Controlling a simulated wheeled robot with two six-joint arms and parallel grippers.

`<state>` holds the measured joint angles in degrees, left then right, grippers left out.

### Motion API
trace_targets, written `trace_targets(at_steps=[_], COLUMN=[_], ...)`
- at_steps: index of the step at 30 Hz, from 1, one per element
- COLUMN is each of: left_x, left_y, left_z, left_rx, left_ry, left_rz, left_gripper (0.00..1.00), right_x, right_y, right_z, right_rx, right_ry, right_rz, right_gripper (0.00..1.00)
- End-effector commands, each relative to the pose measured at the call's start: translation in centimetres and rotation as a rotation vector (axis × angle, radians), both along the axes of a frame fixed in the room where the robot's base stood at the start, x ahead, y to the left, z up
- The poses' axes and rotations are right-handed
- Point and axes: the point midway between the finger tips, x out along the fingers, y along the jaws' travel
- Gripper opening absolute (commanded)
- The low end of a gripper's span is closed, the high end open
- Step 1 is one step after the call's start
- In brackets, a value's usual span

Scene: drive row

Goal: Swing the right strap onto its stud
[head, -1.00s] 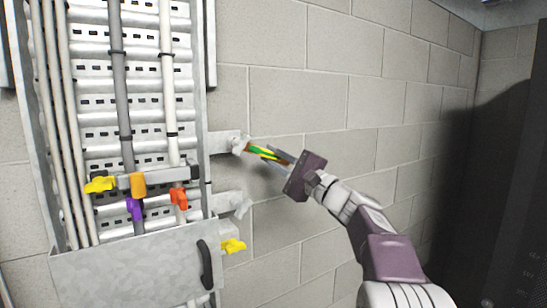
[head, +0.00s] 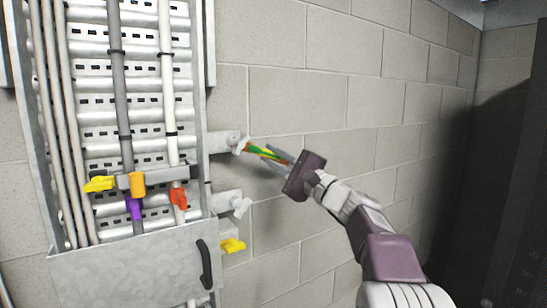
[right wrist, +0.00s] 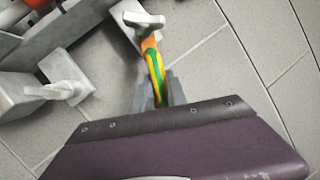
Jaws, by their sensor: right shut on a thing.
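The right strap, a green-and-yellow braid with an orange end (head: 262,152), runs from the upper bracket to my right gripper (head: 287,168). My right gripper is shut on the strap, off the wall to the right of the bracket. In the right wrist view the strap (right wrist: 154,68) lies between the grey fingers (right wrist: 157,92). Its orange end meets the pale wing nut (right wrist: 145,19) on the upper bracket; whether it sits around a stud there is hidden. A second pale wing nut (head: 241,206) is on the lower bracket (head: 225,201), apart from the strap. My left gripper is not in view.
A metal cable panel (head: 208,60) with pipes fills the left. A grey bar with yellow (head: 99,184) and orange (head: 138,184) parts crosses it. A metal box (head: 130,270) with a black handle (head: 203,257) is below. The block wall (head: 310,100) to the right is bare.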

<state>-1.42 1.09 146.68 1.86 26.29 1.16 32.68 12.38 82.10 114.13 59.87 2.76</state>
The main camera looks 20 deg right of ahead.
Motion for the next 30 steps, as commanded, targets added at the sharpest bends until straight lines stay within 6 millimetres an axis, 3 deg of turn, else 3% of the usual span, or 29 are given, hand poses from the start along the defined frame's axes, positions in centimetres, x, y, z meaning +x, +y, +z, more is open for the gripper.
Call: trace_targets(at_steps=[11, 16, 30], left_x=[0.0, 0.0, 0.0], left_y=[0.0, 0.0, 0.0], left_z=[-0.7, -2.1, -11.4], left_rx=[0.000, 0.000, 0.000], left_ry=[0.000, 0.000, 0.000], left_rz=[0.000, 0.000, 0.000], left_gripper=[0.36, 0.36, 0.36], right_x=[-0.1, -0.1, -0.5], right_y=[0.1, 0.4, 2.5], right_z=[-0.2, -0.8, -4.0], right_rx=[0.025, 0.064, 0.429], right_ry=[0.000, 0.004, 0.054], right_rz=[0.000, 0.002, 0.008], right_gripper=[0.00, 0.00, 0.00])
